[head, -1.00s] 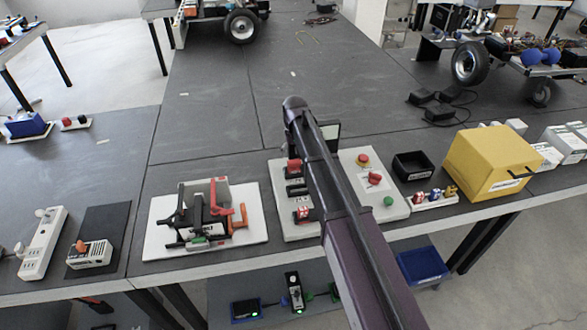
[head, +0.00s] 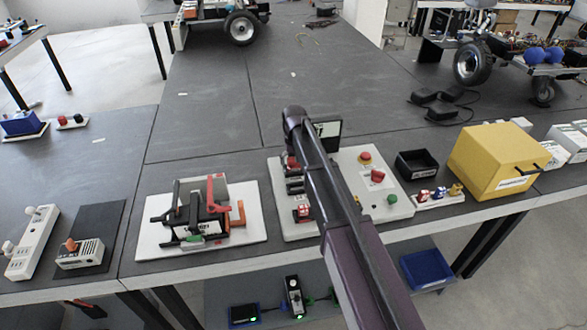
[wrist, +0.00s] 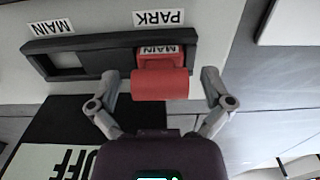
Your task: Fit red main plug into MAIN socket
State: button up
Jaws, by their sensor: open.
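The red main plug (wrist: 160,84) sits in the slot labelled PARK in the wrist view, where the lettering appears upside down. Its top carries a MAIN label. My gripper (wrist: 162,78) is open, with one finger on each side of the plug and small gaps visible between fingers and plug. The MAIN socket (wrist: 68,61) is the empty recess to the left in the same dark frame, under a MAIN label. In the head view my arm covers part of the white control panel (head: 352,190), and the gripper is hidden.
In the head view a clamp fixture (head: 205,212) stands left of the panel. A black bin (head: 416,163) and a yellow box (head: 497,160) stand to its right. The table behind is mostly clear.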

dwell(0.5)
jog(key=c, duration=1.2)
jog(key=shift+r, duration=0.2)
notch_tip(320, 180, up, 4)
jog(key=p, duration=0.4)
jog(key=shift+f, duration=0.2)
jog(key=s+d, duration=0.2)
jog(key=s, duration=0.3)
jog(key=s+d, duration=0.2)
jog(key=s, duration=0.3)
jog(key=s+d+r+p, duration=0.1)
jog(key=s+d, duration=0.1)
jog(key=s, duration=0.2)
jog(key=shift+s+d, duration=0.1)
jog(key=shift+s, duration=0.3)
